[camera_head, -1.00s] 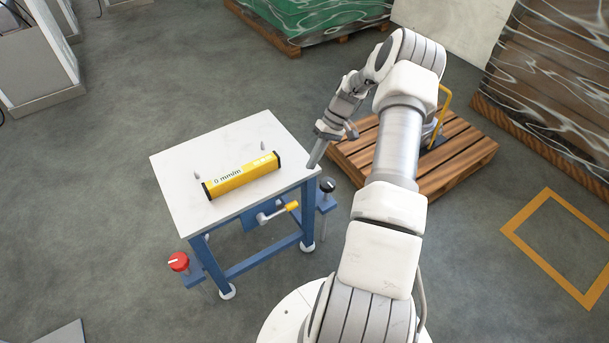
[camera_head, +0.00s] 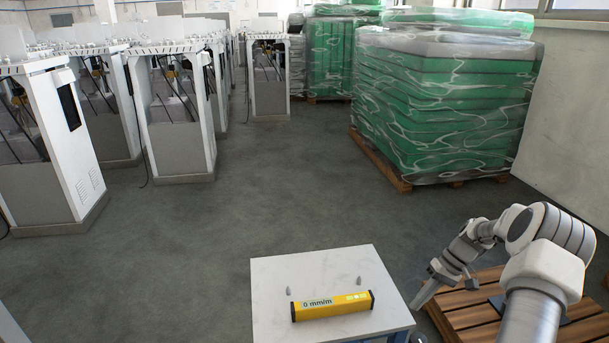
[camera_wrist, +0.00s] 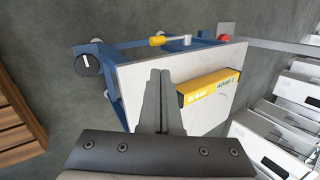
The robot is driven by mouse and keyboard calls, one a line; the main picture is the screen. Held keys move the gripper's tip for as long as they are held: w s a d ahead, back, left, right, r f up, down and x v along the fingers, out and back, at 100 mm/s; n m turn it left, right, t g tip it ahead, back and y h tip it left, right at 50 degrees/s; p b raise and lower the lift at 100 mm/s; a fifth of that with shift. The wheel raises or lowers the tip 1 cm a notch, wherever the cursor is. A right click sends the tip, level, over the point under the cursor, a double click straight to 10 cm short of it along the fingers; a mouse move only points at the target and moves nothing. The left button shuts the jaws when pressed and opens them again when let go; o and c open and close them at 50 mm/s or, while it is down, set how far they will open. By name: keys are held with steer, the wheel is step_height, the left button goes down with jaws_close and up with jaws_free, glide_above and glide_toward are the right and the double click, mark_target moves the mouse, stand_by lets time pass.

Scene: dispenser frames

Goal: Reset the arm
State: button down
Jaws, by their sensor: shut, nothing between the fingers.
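My gripper (camera_head: 422,296) is shut and empty at the lower right of the head view, just beside the right edge of the white-topped table (camera_head: 272,275). My arm bends up and over from the lower right. In the wrist view the closed fingers (camera_wrist: 157,85) point toward the blue table frame, in front of the table top (camera_wrist: 140,72). A yellow level (camera_head: 333,305) with black ends and a "0 mm/m" label lies on the table top. It also shows in the wrist view (camera_wrist: 208,87), right of the fingers, apart from them.
Two small grey cones, such as this one (camera_head: 289,290), stand on the table. A wooden pallet (camera_head: 470,318) lies right of it. Wrapped green stacks (camera_head: 440,105) stand behind. White machines (camera_head: 170,110) line the left. The floor between is clear. A black knob (camera_wrist: 87,65) shows in the wrist view.

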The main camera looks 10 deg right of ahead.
steer(key=s+a+r+n+t+h, duration=0.1)
steer(key=a+r+h, duration=0.2)
steer(key=a+r, duration=0.8)
steer(key=s+a+r+n+t+h, duration=0.1)
steer(key=a+r+h, duration=0.2)
steer(key=a+r, duration=0.75)
steer(key=s+a+r+t, duration=0.3)
steer(key=s+a+r, duration=0.2)
steer(key=s+r, duration=0.6)
steer(key=s+t+p, duration=0.1)
steer(key=s, duration=0.9)
step_height(320, 180, up, 18)
steer(key=p, duration=1.7)
steer(key=shift+w+m+p, duration=0.25)
steer(key=shift+m+p, duration=0.05)
steer(key=shift+p, duration=0.1)
